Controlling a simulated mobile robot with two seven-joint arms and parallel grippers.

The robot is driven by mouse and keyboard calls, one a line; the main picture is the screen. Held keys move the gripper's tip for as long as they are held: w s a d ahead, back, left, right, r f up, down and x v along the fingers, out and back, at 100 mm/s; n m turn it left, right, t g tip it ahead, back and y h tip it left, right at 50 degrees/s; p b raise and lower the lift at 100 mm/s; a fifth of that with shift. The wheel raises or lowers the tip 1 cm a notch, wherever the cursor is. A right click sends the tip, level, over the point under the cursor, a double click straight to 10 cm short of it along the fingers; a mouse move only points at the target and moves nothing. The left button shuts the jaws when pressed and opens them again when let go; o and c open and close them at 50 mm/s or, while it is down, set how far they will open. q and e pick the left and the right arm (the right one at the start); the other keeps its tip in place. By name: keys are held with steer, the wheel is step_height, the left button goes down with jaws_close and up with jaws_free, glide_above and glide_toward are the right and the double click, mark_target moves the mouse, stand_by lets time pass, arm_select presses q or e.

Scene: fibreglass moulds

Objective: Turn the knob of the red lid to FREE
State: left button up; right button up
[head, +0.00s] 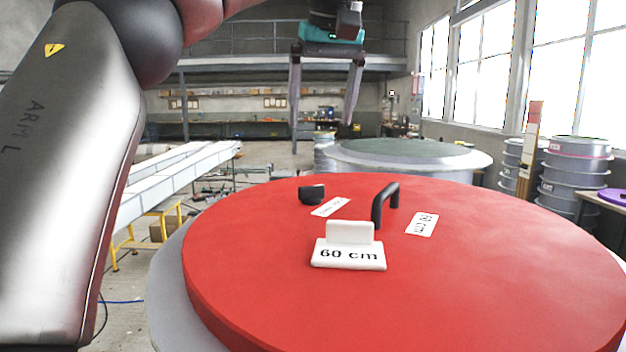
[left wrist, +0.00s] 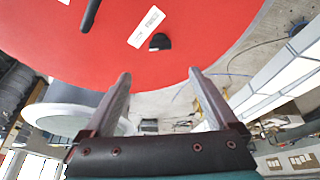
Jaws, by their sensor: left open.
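The red lid (head: 500,265) lies flat on a grey round mould in front of me; its edge also shows in the left wrist view (left wrist: 200,22). A small black knob (head: 312,195) stands near the lid's far left edge, beside a white label (head: 330,207) whose print I cannot read. The left wrist view shows the knob (left wrist: 160,42) too, just beyond the fingertips. Which way the knob points is unclear. My left gripper (head: 322,137) is open and empty, with its fingers pointing down, above and apart from the knob. My right gripper is not in view.
A black bar handle (head: 385,204) rises from the lid right of the knob. A white "60 cm" block (head: 348,254) stands nearer me, and a tilted label (head: 421,224) lies to the right. Another round mould (head: 410,155) stands behind the lid. The lid's right side is clear.

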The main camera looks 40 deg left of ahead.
mark_target(311, 186)
arm_select(q)
steer(key=x, duration=1.3)
steer(key=shift+a+f, duration=0.15)
steer(key=shift+f, duration=0.15)
steer(key=c, duration=1.4)
steer(key=shift+o, duration=0.2)
